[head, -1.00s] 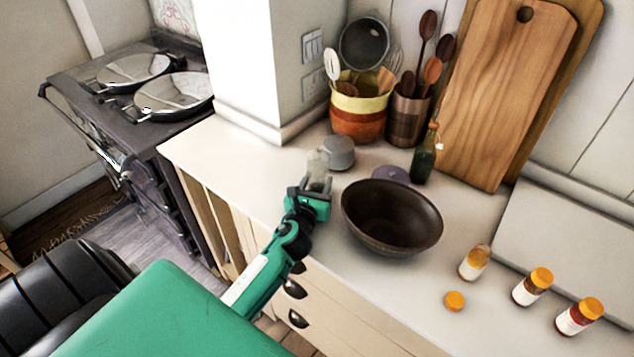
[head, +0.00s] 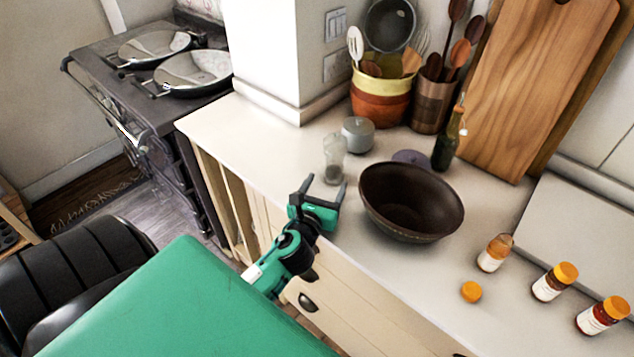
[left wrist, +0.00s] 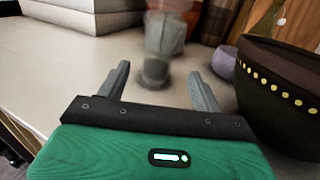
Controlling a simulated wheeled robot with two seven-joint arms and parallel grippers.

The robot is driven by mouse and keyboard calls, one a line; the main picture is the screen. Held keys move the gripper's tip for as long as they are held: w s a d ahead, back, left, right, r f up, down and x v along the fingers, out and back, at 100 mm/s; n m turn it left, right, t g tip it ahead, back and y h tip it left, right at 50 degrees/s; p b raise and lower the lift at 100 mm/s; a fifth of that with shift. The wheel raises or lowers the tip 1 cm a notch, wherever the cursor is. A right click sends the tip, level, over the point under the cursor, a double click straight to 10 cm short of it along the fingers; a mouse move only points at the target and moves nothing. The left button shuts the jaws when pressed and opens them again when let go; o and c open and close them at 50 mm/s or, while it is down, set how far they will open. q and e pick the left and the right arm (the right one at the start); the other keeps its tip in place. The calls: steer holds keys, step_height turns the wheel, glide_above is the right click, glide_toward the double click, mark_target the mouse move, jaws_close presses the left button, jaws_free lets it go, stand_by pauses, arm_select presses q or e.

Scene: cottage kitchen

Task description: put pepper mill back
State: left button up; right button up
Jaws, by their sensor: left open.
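The pepper mill (head: 334,158), a small clear glass piece with dark contents at its base, stands upright on the counter. My left gripper (head: 327,183) is open and empty, in front of the mill at the counter's front edge. In the left wrist view its two fingers (left wrist: 160,80) point toward the mill with a gap between them and it. My right gripper is not in view.
A dark bowl (head: 411,203) stands close to the right of my left gripper. Spice jars (head: 495,253) stand at right. The counter left of the mill (head: 240,130) is clear.

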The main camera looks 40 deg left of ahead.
arm_select(q)
steer(key=v, duration=0.4)
steer(key=shift+s+f+b, duration=0.1)
steer(key=shift+s+b, duration=0.05)
steer(key=shift+b, duration=0.25)
steer(key=shift+s+d, duration=0.25)
steer(key=shift+s, duration=0.4)
